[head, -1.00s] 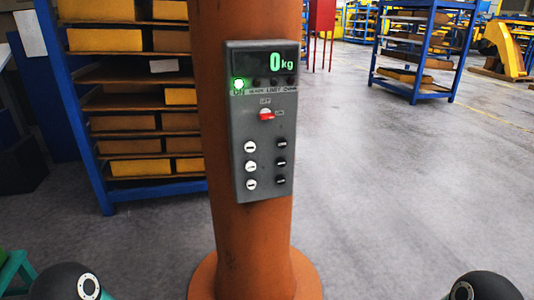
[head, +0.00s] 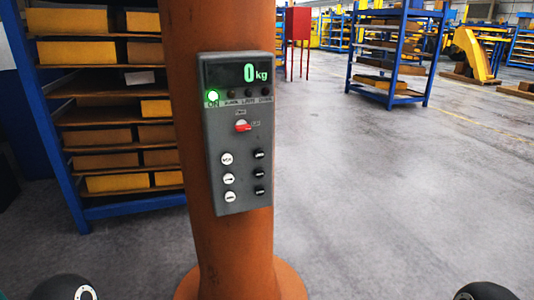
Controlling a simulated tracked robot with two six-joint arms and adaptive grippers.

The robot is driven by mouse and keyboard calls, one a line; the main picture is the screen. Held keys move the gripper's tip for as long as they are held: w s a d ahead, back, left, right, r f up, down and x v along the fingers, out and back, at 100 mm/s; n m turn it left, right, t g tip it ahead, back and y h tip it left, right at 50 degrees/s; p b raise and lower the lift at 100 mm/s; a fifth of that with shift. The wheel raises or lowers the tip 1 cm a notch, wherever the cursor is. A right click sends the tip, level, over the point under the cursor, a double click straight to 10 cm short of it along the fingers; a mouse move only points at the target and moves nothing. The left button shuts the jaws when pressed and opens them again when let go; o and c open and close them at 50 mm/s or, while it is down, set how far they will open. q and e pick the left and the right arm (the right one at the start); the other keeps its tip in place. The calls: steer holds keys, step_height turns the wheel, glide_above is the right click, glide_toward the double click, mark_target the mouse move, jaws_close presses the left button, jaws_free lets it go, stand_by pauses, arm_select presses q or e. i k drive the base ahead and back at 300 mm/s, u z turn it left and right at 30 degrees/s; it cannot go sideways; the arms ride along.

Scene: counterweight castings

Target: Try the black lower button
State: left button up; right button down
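A grey control panel (head: 239,204) is mounted on an orange column (head: 186,90), tilted slightly in the picture. Its display (head: 256,74) reads 0 kg in green, and a green lamp (head: 213,95) marked ON is lit. A red and white rotary switch (head: 242,126) sits below the display. Under it are a left column of white buttons and a right column of black ones. The black lower button (head: 260,190) is the bottom one on the right. Its label is too small to read. Neither gripper is in view; only dark rounded parts of my arms show at the bottom corners.
A blue shelf rack (head: 66,190) with yellow boxes stands close behind the column on the left. Another blue rack (head: 352,55) and a red cabinet (head: 298,24) stand farther back. The grey floor (head: 390,190) to the right is clear.

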mark_target(259, 155)
steer(key=i, duration=0.85)
steer(key=u, duration=0.05)
